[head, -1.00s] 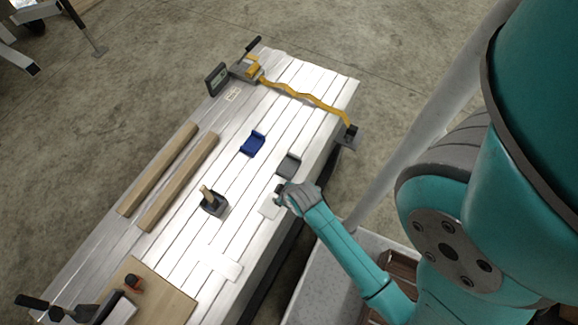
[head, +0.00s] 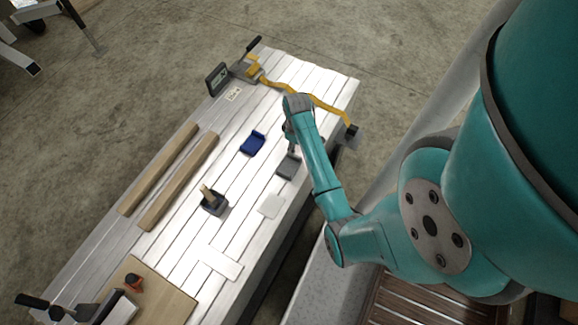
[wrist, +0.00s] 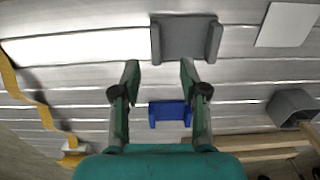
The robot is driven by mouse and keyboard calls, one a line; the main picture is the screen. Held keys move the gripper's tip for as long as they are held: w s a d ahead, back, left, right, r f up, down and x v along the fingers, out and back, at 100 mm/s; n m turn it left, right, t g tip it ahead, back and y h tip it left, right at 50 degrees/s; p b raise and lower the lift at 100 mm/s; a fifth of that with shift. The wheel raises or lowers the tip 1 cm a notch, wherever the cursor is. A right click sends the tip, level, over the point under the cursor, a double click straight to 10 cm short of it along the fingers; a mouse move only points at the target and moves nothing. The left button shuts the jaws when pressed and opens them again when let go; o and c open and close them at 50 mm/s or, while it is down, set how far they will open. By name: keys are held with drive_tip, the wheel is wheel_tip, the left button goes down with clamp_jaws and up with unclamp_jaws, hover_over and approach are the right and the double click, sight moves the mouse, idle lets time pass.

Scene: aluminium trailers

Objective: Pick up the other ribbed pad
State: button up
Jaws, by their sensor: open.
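Ribs cannot be made out on any piece, so I cannot tell which is the ribbed pad. A grey piece with raised ends (head: 288,167) lies on the slatted aluminium bed; it shows at the top of the wrist view (wrist: 185,40). A similar blue piece (head: 252,143) lies to its left and shows between my fingers in the wrist view (wrist: 170,114). A flat pale square (head: 271,206) lies nearer and shows at top right in the wrist view (wrist: 287,24). My gripper (wrist: 159,74) is open and empty, pointing down above the bed, close to the grey piece.
A dark grey box with a wooden handle sticking out (head: 213,202) and two wooden bars (head: 180,183) stand left. A pale flat rectangle (head: 219,264) and a wooden board (head: 150,295) lie nearer. A yellow strap (head: 270,86) crosses the far end. Bare slats lie between.

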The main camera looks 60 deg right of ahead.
sight(289, 166)
drive_tip(key=shift+w+d+f, duration=0.1)
drive_tip(key=shift+f, duration=1.25)
drive_tip(key=shift+w+d+f, duration=0.1)
drive_tip(key=shift+d+f, duration=0.05)
drive_tip(key=shift+f, duration=1.15)
drive_tip(key=shift+w+d+f, duration=0.1)
drive_tip(key=shift+f, duration=1.25)
clamp_jaws()
